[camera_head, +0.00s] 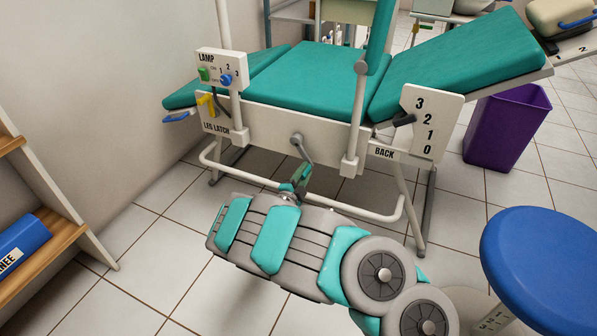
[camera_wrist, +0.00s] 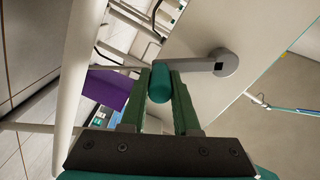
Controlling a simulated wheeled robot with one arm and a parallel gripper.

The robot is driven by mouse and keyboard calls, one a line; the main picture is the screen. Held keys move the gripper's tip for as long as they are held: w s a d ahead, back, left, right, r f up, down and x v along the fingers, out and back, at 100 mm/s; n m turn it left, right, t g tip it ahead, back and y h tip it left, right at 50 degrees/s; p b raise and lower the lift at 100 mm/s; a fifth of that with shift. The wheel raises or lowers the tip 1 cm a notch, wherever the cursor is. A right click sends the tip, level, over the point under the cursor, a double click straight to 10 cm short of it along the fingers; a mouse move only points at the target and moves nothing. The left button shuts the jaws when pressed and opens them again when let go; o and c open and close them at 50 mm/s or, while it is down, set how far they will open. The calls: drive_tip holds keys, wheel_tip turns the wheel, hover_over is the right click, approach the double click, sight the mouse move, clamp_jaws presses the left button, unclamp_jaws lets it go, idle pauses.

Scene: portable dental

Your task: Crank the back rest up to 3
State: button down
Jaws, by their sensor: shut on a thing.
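The crank (camera_head: 304,151) is on the front rail of the teal dental chair, its arm slanting down and to the right from its hub. In the wrist view the crank's hub (camera_wrist: 222,62) and grey arm show, with a teal handle (camera_wrist: 159,85) at the arm's end. My gripper (camera_head: 298,179) is shut on this handle; its green fingers (camera_wrist: 162,88) lie on both sides of it. The BACK scale (camera_head: 430,124) reads 3, 2, 1, 0 from top down, and its dark pointer (camera_head: 403,119) is about level with 2. The back rest (camera_head: 465,65) slopes up to the right.
The LAMP panel (camera_head: 221,68) and yellow leg latch (camera_head: 206,101) are left of the crank. A purple bin (camera_head: 507,128) stands behind at right. A blue stool (camera_head: 545,262) is at front right, and a wooden shelf (camera_head: 45,262) at left. White chair legs (camera_head: 398,205) flank the crank.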

drive_tip(key=shift+s+d+r+n+p, duration=0.3)
drive_tip(key=shift+d+r+n, duration=0.3)
drive_tip(key=shift+n, duration=0.5)
drive_tip(key=shift+d, duration=0.1)
drive_tip(key=c, duration=0.6)
unclamp_jaws()
drive_tip(key=shift+c, duration=0.2)
drive_tip(key=v, duration=0.7)
drive_tip(key=shift+s+p, duration=0.3)
drive_tip(key=shift+p, duration=0.1)
